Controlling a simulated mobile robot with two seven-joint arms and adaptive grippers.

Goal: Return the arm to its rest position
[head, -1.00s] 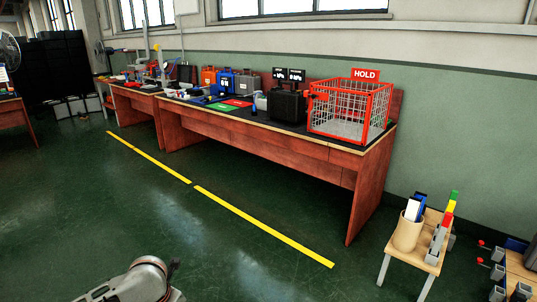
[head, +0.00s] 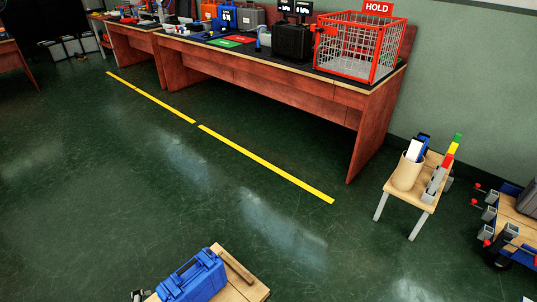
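A small grey and black piece, which looks like part of my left gripper (head: 139,296), shows at the bottom edge of the head view. It is just left of a blue case (head: 193,277) on a small wooden table (head: 249,291). The rest of that arm is cut off by the frame, so I cannot tell whether its fingers are open or shut, or whether it touches the case. My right arm and gripper are not in view.
A long red-brown workbench (head: 270,78) stands at the back with a red HOLD cage (head: 357,45) and several cases. Yellow floor lines (head: 265,163) run before it. A small stool (head: 425,194) and a cart (head: 513,221) stand at the right. The middle floor is clear.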

